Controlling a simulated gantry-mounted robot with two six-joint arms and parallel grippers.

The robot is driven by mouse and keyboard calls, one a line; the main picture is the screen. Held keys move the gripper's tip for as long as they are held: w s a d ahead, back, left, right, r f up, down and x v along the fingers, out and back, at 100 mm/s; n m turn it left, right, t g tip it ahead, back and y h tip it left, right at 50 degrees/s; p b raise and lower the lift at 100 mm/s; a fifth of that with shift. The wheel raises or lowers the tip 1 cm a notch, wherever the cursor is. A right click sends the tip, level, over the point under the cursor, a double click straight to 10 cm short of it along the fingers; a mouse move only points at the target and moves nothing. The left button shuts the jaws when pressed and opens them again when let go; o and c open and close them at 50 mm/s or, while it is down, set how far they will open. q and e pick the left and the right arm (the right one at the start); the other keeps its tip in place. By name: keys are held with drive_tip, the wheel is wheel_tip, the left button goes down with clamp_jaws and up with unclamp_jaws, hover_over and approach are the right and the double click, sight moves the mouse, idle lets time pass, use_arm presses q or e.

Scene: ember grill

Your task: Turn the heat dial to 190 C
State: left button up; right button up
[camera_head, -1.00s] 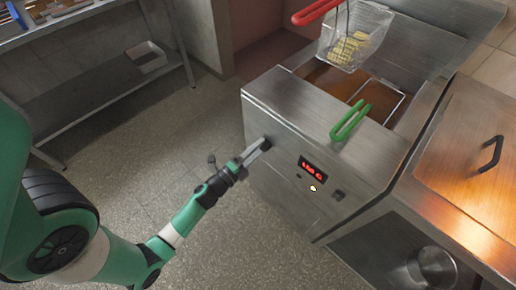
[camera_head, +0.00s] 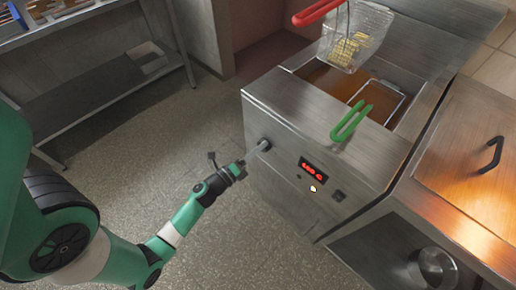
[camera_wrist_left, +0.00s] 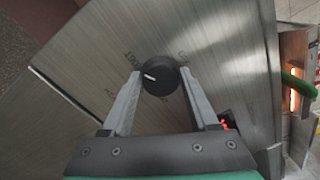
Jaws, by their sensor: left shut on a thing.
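The heat dial (camera_wrist_left: 160,76) is a round black knob with a white pointer mark on the steel front panel of the fryer (camera_head: 300,125). In the wrist view the mark lies toward the knob's left side. Faint printed labels ring it, too blurred to read surely. My left gripper (camera_head: 261,147) is shut on the dial, with one finger on each side of it in the wrist view (camera_wrist_left: 160,90). In the head view the fingers mostly cover the dial. A red lit display (camera_head: 312,171) sits right of the dial; its digits are too small to read surely. My right gripper is out of view.
A green basket handle (camera_head: 351,121) sticks out over the fryer's front edge. A basket with a red handle (camera_head: 317,12) holds yellow food at the back. A steel lid (camera_head: 478,165) is at the right. Open floor lies in front of the panel.

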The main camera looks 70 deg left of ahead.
use_arm(q)
drive_tip(key=o, duration=1.4)
drive_tip(key=shift+p+v, duration=0.95)
drive_tip(key=shift+v, duration=4.9)
